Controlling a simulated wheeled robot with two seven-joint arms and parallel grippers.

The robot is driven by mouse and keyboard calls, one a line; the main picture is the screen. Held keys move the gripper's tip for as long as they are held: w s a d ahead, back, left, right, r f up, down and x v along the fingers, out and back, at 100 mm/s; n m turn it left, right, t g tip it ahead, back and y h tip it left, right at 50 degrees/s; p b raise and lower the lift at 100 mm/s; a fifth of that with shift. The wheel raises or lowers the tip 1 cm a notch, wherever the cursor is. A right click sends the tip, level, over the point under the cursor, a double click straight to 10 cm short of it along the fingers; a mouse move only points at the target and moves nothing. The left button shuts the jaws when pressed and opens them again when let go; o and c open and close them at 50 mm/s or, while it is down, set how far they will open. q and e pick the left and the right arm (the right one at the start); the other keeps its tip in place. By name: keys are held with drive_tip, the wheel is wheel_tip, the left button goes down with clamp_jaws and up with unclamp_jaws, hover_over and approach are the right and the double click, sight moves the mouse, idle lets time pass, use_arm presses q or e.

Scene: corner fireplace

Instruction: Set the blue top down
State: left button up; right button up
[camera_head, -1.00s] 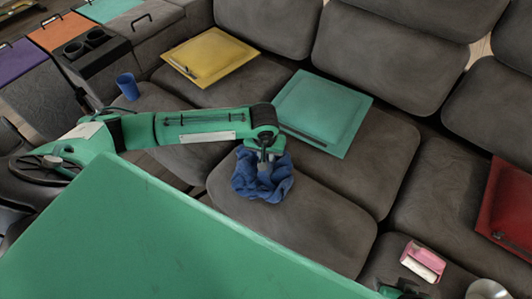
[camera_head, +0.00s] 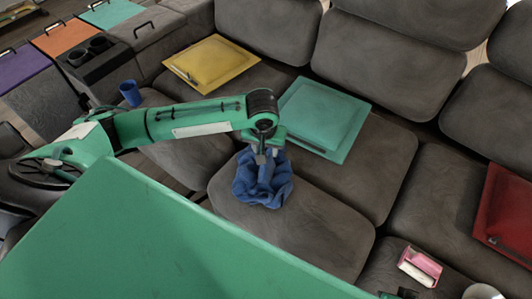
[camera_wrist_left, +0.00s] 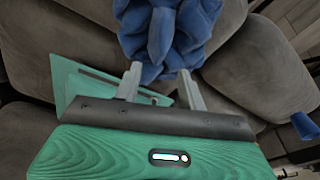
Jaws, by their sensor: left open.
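The blue top (camera_head: 262,190) lies crumpled on the front of a dark grey sofa cushion. My left gripper (camera_head: 266,157) is open, right over the top's upper part, with its fingers pointing down. In the left wrist view, the blue top (camera_wrist_left: 165,30) bunches up just beyond the two spread grey fingertips of my left gripper (camera_wrist_left: 162,82). Whether the fingertips touch the cloth is hard to tell. A small green and dark piece at the head view's bottom edge, right of centre, may be my right gripper; its fingers are not visible.
A teal pillow (camera_head: 330,105) with a dark stick lies just behind the top. A yellow pillow (camera_head: 212,58) is farther left, a red pillow (camera_head: 505,215) at the right. A blue cup (camera_head: 130,93) stands at left. A pink box (camera_head: 420,267) is lower right. Cushion right of the top is bare.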

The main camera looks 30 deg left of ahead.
use_arm(q)
drive_tip(key=s+d+f+m+t+h, duration=0.1)
drive_tip(key=s+d+f+m+h, duration=0.2)
drive_tip(key=s+d, duration=0.65)
drive_tip(key=s+a+f+m+y, duration=0.1)
drive_tip(key=s+a+f, duration=0.1)
drive_tip(key=s, duration=0.3)
drive_tip(key=s+a+f+m, duration=0.1)
drive_tip(key=s+a+f, duration=0.2)
drive_tip(key=s, duration=0.3)
drive_tip(key=shift+s+a+t+y, duration=0.15)
drive_tip(key=shift+a+t+y, duration=0.25)
drive_tip(key=shift+a, duration=0.35)
use_arm(e)
drive_tip(key=shift+x, duration=0.95)
use_arm(q)
drive_tip(key=shift+f, duration=0.1)
